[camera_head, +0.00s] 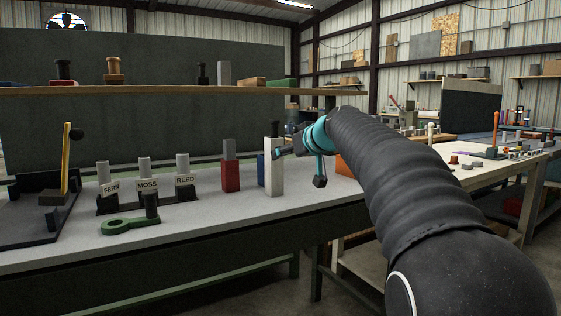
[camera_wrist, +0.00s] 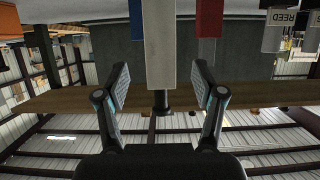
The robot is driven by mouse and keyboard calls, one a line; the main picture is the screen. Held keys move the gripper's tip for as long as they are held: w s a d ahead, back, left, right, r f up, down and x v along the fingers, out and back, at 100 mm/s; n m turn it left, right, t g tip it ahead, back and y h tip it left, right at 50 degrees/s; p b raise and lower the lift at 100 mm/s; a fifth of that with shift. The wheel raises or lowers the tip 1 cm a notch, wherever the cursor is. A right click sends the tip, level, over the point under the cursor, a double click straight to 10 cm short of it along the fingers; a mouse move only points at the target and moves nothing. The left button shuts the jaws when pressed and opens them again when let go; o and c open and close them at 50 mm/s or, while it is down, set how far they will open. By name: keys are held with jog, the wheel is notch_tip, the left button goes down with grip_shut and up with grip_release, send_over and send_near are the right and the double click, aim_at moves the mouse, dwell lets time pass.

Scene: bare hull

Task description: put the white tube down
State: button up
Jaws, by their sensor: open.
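The white tube (camera_head: 274,170) is a tall, square-sided white piece standing upright on the grey bench top (camera_head: 230,213). It also shows in the wrist view (camera_wrist: 159,45), upside down there, between my two fingers. My gripper (camera_head: 283,153) is at the right side of the tube near its upper part in the head view. In the wrist view my gripper (camera_wrist: 160,80) is open, with a gap visible between each finger and the tube.
A red block with a grey top (camera_head: 230,172) and a blue block (camera_head: 261,170) stand close to the tube. An orange block (camera_head: 342,166) is to the right. Labelled holders, including REED (camera_head: 185,180), and a green ring tool (camera_head: 122,226) are left. A shelf (camera_head: 170,90) runs above.

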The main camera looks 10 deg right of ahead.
jog(key=shift+v, duration=1.55)
